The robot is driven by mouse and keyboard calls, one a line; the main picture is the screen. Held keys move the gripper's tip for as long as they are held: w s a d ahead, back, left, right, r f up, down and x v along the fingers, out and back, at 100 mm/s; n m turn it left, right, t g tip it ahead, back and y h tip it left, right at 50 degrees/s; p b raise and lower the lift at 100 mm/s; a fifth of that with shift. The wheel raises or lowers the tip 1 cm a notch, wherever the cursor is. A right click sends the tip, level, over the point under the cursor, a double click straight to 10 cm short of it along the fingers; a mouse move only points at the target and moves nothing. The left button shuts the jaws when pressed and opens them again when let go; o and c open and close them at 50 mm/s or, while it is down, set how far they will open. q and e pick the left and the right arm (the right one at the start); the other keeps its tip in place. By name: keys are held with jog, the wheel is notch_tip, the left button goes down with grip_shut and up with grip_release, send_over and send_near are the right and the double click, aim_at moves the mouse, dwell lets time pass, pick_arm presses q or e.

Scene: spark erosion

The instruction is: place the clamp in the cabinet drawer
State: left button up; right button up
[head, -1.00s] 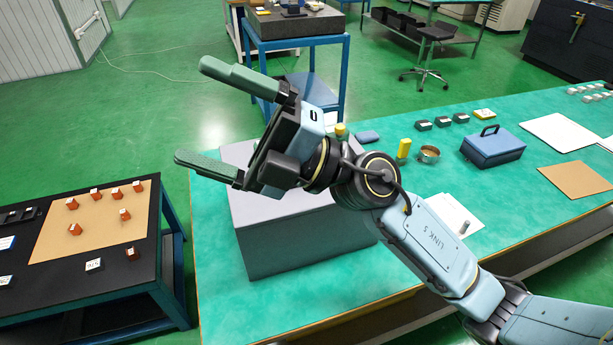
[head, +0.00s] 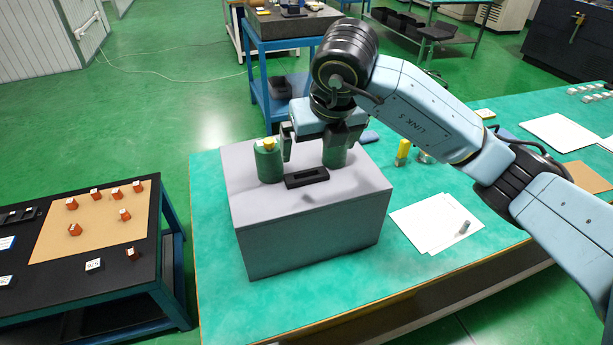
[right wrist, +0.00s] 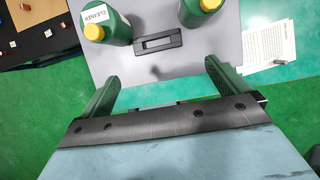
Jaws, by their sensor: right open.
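A black slotted bar (head: 307,177), which looks like the clamp, lies flat on top of the grey cabinet-like box (head: 312,237). It also shows in the right wrist view (right wrist: 158,42), between and slightly in front of two green bottles. No open drawer shows on the visible sides of the box. My left gripper is out of view.
The green left bottle (head: 268,165) and right bottle (head: 335,156) flank the bar closely; my gripper partly covers the right one. White papers (head: 432,222) lie right of the box. A black side table (head: 120,275) with several small red-brown blocks stands at left.

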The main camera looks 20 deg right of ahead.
send_near(308, 177)
jog(key=shift+d+x, duration=0.25)
jog(key=shift+x, duration=0.8)
jog(key=shift+w+a+x, duration=0.15)
jog(key=shift+x, duration=1.4)
jog(key=shift+w+a+x, duration=0.1)
jog(key=shift+w+x, duration=0.05)
jog(key=shift+x, duration=1.4)
jog(key=shift+r, duration=0.1)
jog(key=shift+r, duration=0.1)
jog(key=c, duration=1.1)
